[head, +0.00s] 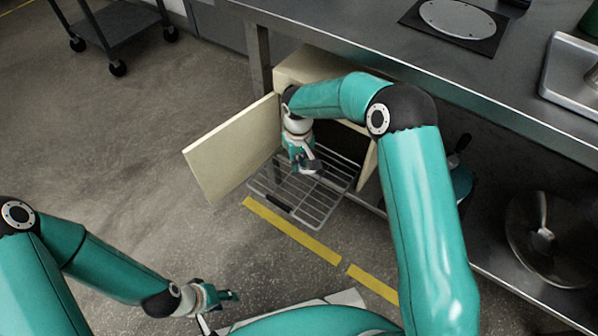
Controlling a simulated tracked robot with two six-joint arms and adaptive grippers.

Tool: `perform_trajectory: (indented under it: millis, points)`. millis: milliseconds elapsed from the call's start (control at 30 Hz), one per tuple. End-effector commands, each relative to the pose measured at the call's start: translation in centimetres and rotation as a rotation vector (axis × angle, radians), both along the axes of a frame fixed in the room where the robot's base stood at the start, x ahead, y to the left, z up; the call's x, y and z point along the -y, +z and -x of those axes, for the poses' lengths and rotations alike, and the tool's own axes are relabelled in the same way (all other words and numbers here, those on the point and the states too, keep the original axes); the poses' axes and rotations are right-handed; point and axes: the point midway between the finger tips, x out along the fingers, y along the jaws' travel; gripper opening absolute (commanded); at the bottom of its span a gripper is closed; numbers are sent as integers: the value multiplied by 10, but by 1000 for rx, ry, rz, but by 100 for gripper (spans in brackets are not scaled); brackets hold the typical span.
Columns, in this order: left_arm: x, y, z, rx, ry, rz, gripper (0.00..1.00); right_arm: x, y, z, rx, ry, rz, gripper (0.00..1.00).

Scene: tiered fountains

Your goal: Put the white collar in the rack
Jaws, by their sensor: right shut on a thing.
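The wire rack (325,203) is pulled out of the low cabinet, with a dark grip on its front edge. My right gripper (308,167) points down over the back left part of the rack. It is shut on a small pale thing that looks like the white collar, mostly hidden by the fingers. I cannot tell whether that thing touches the rack wires. My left gripper (228,296) is low at the bottom, away from the rack, with no thing seen in it; its finger opening is unclear.
The cream cabinet door (232,150) stands open left of the rack. The steel counter (400,45) overhangs the cabinet. A glass lid or bowl (550,238) is on the lower shelf at right. A dark cart (115,28) stands at back left. The floor at left is clear.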

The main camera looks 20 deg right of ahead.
Motion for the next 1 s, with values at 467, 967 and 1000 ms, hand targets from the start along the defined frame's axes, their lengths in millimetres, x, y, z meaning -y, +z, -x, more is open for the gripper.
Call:
perform_trajectory:
  millis: [467,967,1000]
  points:
    - [0,-14,0,0,0,0,40,1,-38,0,0,-1,0,0]
    - [0,-16,0,0,0,0,40,1,-40,1,-1,-2,0,35]
    - [0,-16,0,0,0,0,40,1,-40,1,-1,-2,0,35]
